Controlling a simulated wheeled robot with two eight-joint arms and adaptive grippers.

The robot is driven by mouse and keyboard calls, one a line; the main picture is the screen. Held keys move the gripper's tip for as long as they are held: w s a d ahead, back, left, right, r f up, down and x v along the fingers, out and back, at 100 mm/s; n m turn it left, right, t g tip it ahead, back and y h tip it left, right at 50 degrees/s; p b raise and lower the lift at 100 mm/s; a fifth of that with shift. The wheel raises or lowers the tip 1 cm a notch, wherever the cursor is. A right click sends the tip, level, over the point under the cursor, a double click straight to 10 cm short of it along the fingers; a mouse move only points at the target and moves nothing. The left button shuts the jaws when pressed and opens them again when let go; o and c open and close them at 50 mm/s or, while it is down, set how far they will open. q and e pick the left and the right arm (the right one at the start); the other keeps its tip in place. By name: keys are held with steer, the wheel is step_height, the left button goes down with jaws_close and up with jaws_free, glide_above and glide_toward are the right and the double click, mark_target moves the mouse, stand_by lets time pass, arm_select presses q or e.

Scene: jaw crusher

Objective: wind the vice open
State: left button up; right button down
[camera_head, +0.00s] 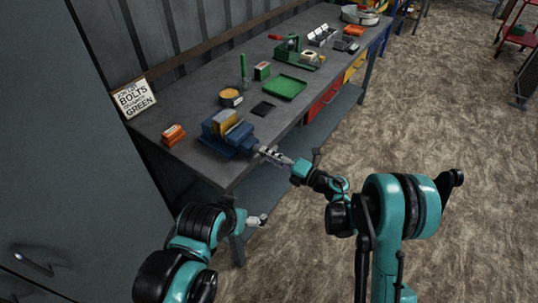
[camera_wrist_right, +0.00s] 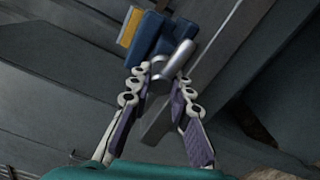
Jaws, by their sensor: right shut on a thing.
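The blue vice (camera_head: 230,138) sits near the front edge of the workbench, with a yellow block (camera_head: 223,122) between its jaws. In the right wrist view the vice (camera_wrist_right: 158,38) is at the top with the yellow block (camera_wrist_right: 130,26) at its left. The vice's metal handle (camera_wrist_right: 172,64) lies between the fingertips of my right gripper (camera_wrist_right: 155,85), which is shut on it. In the head view my right gripper (camera_head: 274,155) is at the vice's front end. My left gripper (camera_head: 258,220) is low beside the bench's front leg, away from the vice; its fingers are too small to read.
The grey workbench (camera_head: 190,150) also holds an orange box (camera_head: 173,134), a round tin (camera_head: 230,97), a green tray (camera_head: 285,87) and a green press (camera_head: 292,48). A sign (camera_head: 134,98) leans at the left end.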

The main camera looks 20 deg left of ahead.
steer(key=c, duration=1.4)
jaws_free()
steer(key=shift+f, duration=0.1)
steer(key=v, duration=1.2)
